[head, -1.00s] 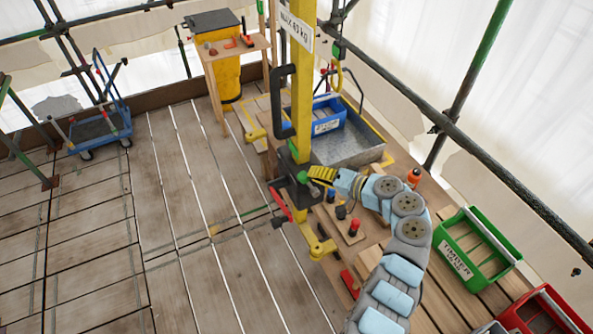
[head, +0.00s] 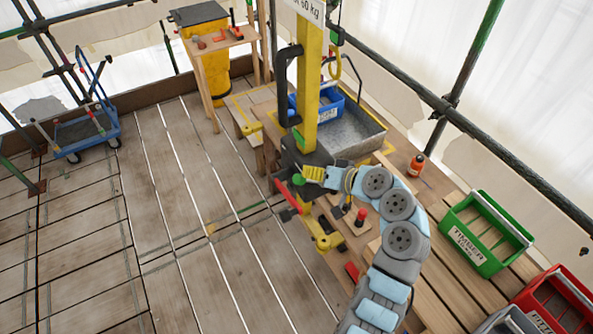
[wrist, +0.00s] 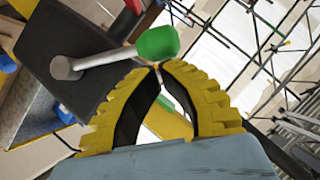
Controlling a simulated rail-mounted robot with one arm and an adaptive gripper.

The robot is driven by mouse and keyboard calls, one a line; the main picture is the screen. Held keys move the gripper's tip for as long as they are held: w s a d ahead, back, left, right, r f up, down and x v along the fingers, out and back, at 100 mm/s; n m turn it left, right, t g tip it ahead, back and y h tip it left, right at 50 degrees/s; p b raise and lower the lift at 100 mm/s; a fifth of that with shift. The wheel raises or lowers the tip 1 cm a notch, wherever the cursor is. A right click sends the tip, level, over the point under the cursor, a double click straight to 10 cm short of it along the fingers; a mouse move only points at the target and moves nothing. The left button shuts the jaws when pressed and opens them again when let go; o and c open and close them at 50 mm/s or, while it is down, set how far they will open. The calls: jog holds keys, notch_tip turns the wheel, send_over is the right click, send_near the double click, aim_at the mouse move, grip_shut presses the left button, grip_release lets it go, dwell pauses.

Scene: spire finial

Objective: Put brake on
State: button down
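A lever with a green knob (head: 297,179) sticks out of a dark housing on the yellow post (head: 308,85). In the wrist view the green knob (wrist: 157,43) sits on a bare metal rod, just beyond my fingertips. My gripper (head: 305,174) has yellow ribbed fingers and is beside the knob. In the wrist view the tips of my gripper (wrist: 157,66) meet with nothing between them. I cannot tell whether they touch the knob. A red lever (head: 286,192) is below the knob on the same housing. No label shows which lever is the brake.
A blue crate (head: 328,113) sits in a grey tray (head: 362,138) behind the post. An orange bottle (head: 416,165), a green crate (head: 484,235) and a red crate (head: 555,305) stand on the right. A blue trolley (head: 88,133) is at the left; the plank floor between is clear.

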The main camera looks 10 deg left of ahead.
dwell(0.3)
dwell(0.5)
jog(key=w+r+b+v, duration=0.1)
jog(key=w+b+v, duration=0.1)
jog(key=v, duration=1.1)
jog(key=shift+r+b, duration=0.3)
jog(key=shift+b, duration=0.05)
jog(key=shift+w, duration=0.1)
